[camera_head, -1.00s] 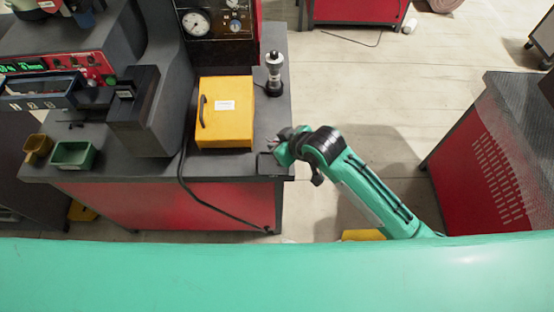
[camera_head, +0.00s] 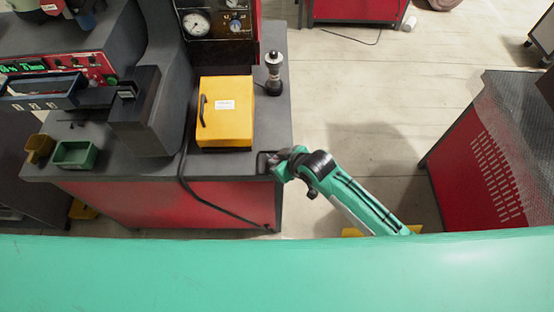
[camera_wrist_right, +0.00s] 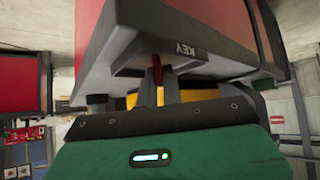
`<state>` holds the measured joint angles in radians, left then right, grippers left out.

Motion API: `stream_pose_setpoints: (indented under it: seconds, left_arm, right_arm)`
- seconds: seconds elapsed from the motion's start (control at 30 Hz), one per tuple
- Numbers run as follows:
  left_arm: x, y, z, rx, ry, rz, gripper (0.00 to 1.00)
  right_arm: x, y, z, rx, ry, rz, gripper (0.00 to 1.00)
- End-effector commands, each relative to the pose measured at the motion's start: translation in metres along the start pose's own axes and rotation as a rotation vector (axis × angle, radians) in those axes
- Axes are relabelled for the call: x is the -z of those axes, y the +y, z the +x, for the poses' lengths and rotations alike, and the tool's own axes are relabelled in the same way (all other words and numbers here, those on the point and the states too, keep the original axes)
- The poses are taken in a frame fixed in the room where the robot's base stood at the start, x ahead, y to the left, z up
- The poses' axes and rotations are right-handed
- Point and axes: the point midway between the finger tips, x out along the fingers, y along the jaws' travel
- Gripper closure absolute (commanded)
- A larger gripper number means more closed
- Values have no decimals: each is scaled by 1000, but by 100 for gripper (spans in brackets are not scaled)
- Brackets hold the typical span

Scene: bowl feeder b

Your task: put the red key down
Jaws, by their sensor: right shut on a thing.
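The red key (camera_wrist_right: 155,67) shows as a small red piece between the fingertips of my right gripper (camera_wrist_right: 160,76) in the right wrist view. The gripper is shut on it, right at a dark plate (camera_wrist_right: 140,66) marked "KEY". I cannot tell whether the key touches the plate. In the head view my right gripper (camera_head: 268,162) is at the right front corner of the grey bench (camera_head: 225,165); the key is not discernible there. My left gripper is not in view.
A yellow box (camera_head: 228,120) stands on the bench behind the right gripper, with a dark-based cylindrical device (camera_head: 273,75) behind it. A black cable (camera_head: 205,203) hangs over the bench front. Open floor lies right of the bench, up to a red cabinet (camera_head: 475,165).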

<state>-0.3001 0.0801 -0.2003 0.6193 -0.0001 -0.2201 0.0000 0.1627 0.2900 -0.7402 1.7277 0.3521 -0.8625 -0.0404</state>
Motion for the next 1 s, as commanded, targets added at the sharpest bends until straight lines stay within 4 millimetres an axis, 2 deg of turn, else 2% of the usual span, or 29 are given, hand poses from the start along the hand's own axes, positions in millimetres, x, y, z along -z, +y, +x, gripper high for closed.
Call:
stream_pose_setpoints:
  seconds: [0.03,0.07,0.1,0.17,0.57,0.77,1.0]
  left_arm:
    - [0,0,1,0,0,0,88]
    - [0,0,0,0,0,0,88]
    - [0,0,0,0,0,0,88]
    - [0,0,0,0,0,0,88]
    - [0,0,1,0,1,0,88]
    - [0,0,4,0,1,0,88]
    - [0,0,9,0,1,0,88]
  right_arm:
    - [-2,0,2,0,-1,0,100]
    - [-1,0,1,0,0,0,87]
    - [-1,0,1,0,0,0,79]
    - [-1,0,1,0,0,0,71]
    - [1,0,-6,0,1,0,71]
    - [0,0,-34,0,0,-1,71]
    - [0,1,-80,-1,1,-2,71]
